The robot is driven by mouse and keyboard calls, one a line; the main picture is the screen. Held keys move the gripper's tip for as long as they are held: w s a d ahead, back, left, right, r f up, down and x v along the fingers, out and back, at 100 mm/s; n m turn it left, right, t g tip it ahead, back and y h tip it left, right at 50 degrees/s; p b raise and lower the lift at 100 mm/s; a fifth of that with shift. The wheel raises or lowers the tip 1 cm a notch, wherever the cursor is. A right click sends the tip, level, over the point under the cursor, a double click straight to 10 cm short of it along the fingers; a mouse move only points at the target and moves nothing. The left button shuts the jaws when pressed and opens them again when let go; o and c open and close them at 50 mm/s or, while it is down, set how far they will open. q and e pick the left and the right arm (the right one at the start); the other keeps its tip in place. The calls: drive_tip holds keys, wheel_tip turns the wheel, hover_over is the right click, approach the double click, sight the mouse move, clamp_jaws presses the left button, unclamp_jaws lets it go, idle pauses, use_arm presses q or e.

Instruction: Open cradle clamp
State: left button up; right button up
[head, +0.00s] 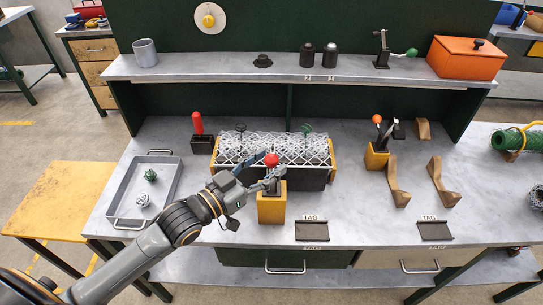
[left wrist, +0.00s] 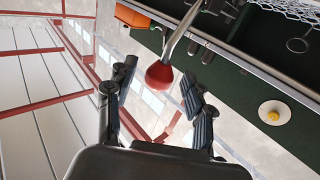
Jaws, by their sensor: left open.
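A yellow clamp block (head: 271,209) stands at the front of the workbench, with a lever topped by a red knob (head: 271,160). Behind it, a dark cradle (head: 303,180) with yellow ends holds a bundle of chain-link mesh (head: 290,147). My left gripper (head: 266,172) is open, with its fingers beside the red knob. In the left wrist view the red knob (left wrist: 159,75) on its metal rod (left wrist: 183,28) shows between the two open fingers (left wrist: 157,98); I cannot tell whether they touch it. My right gripper is not in view.
A grey tray (head: 122,205) with a green and a white ball lies left. A red-handled black block (head: 201,144) stands left of the cradle. A shelf (head: 220,70) crosses behind.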

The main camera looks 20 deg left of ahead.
use_arm(q)
drive_tip(key=shift+x, duration=0.85)
drive_tip(key=shift+c, duration=0.2)
clamp_jaws()
